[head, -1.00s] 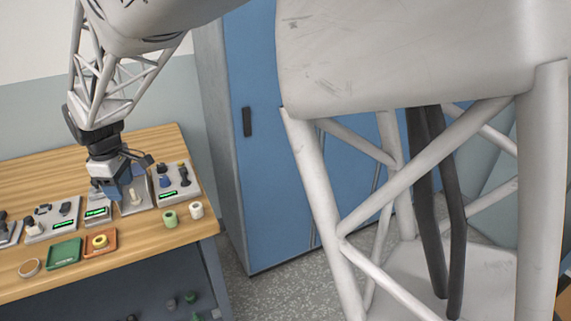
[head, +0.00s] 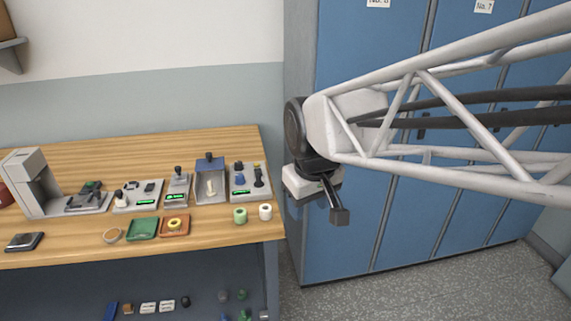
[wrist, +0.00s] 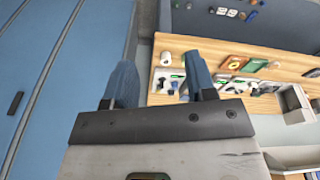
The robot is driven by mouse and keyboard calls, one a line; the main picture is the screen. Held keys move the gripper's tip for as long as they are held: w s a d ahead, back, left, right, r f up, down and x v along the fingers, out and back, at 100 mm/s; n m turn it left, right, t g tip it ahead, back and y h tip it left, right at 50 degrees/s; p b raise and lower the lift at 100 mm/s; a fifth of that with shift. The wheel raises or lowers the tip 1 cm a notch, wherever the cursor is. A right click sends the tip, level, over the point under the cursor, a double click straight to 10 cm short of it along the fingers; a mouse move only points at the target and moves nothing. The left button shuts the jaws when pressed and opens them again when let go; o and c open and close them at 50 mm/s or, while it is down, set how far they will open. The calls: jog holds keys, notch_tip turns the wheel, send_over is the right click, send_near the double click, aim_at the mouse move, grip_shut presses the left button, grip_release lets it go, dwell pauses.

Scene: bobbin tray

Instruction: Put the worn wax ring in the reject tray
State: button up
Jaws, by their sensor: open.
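An orange-brown tray (head: 187,227) sits near the front of the wooden table, with a yellow ring (head: 174,223) lying in it. A green tray (head: 142,229) sits just left of it and looks empty. A tan ring-shaped item (head: 112,235) lies on the table left of the green tray. I cannot tell from labels which tray is the reject one, or how worn either ring is. My gripper (wrist: 159,64) is open, its two blue fingers apart with nothing between them. In the head view my wrist is off the table's right edge, before the blue lockers, its fingertips hard to make out.
A green spool (head: 240,216) and a white spool (head: 265,212) stand near the right front corner. Several fixtures line the table behind the trays, including a blue-grey box (head: 210,184). Blue lockers (head: 346,90) stand to the right. The front left tabletop is mostly clear.

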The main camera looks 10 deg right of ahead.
jog(key=s+d+f+m, duration=0.2)
jog(key=s+d+m, duration=0.1)
jog(key=s, duration=0.7)
jog(key=shift+s+d+f+m+t, duration=0.2)
jog(key=shift+s+d+m+t, duration=0.15)
jog(key=shift+d, duration=0.55)
